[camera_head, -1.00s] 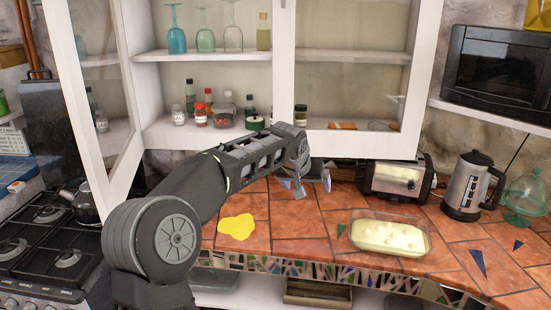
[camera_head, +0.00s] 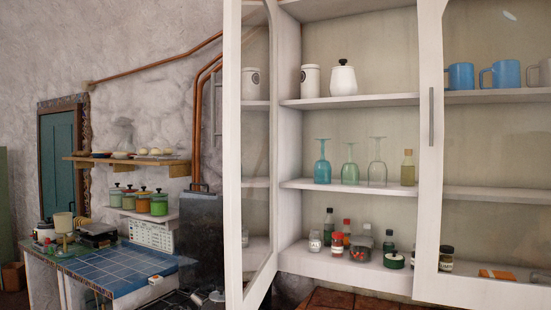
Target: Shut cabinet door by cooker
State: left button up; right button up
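The glazed white cabinet door (camera_head: 232,170) on the left stands open, swung out toward me from the left side of the wall cabinet (camera_head: 345,102). The matching right door (camera_head: 430,190) is shut, with a slim vertical handle on its left frame. The cooker is mostly out of frame; part of it (camera_head: 168,300) shows at the bottom, below and left of the open door. Neither of my grippers is in view, so their state is hidden.
Glasses (camera_head: 350,165), jars and bottles stand on the open shelves. A kettle (camera_head: 210,298) sits below the open door. Copper pipes (camera_head: 195,125) run along the wall left of it. A blue-tiled counter (camera_head: 115,268) lies further left.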

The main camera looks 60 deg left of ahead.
aim_at(249, 133)
jog(key=j+u, duration=0.2)
jog(key=j, duration=0.4)
jog(key=j+u, duration=0.2)
jog(key=j, duration=0.4)
jog(key=j+u, duration=0.2)
jog(key=j, duration=0.35)
jog(key=i+j+u, duration=0.15)
jog(key=j, duration=0.45)
jog(key=i+j+u, duration=0.2)
jog(key=j, duration=0.35)
jog(key=k, duration=0.1)
